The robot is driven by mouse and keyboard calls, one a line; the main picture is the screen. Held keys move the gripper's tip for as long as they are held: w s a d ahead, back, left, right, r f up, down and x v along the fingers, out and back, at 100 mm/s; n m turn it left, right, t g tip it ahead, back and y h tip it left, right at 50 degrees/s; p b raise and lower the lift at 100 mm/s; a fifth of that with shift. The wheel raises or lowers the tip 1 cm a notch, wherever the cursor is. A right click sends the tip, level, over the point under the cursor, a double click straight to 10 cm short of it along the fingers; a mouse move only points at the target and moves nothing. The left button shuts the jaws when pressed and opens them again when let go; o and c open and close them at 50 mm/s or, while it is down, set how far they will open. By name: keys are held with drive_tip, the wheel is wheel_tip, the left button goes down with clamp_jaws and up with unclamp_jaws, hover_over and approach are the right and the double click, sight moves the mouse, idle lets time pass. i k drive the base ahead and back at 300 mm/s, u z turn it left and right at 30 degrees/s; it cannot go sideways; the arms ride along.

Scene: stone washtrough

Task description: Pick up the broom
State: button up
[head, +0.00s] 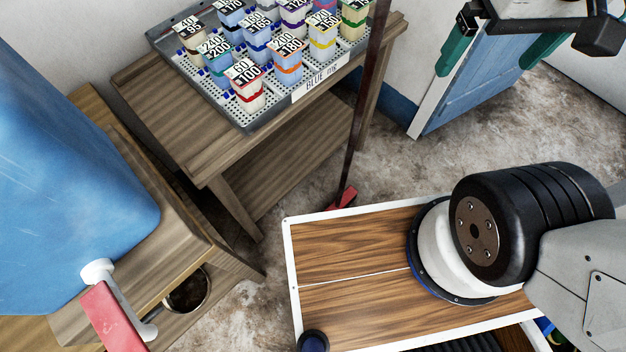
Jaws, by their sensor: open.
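The broom stands nearly upright in the middle of the head view. Its long dark reddish-brown handle (367,90) runs up out of the top of the picture, in front of the right end of the wooden table. Its small red head (343,199) is low by the floor, partly hidden behind the edge of my base. My gripper (484,68) is at the upper right, its two teal fingers spread wide with nothing between them. It is well to the right of the broom handle and apart from it.
A wooden table (168,107) left of the broom bears a metal tray (247,126) of several labelled cups. A blue container (70,190) with a red-handled tap (113,315) stands at left. A blue door (480,85) is behind my gripper. Stained floor (405,165) lies clear right of the broom.

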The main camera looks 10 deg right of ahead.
sight(344, 200)
drive_tip(key=z, duration=0.5)
drive_tip(key=k, duration=0.7)
drive_tip(key=z, duration=0.55)
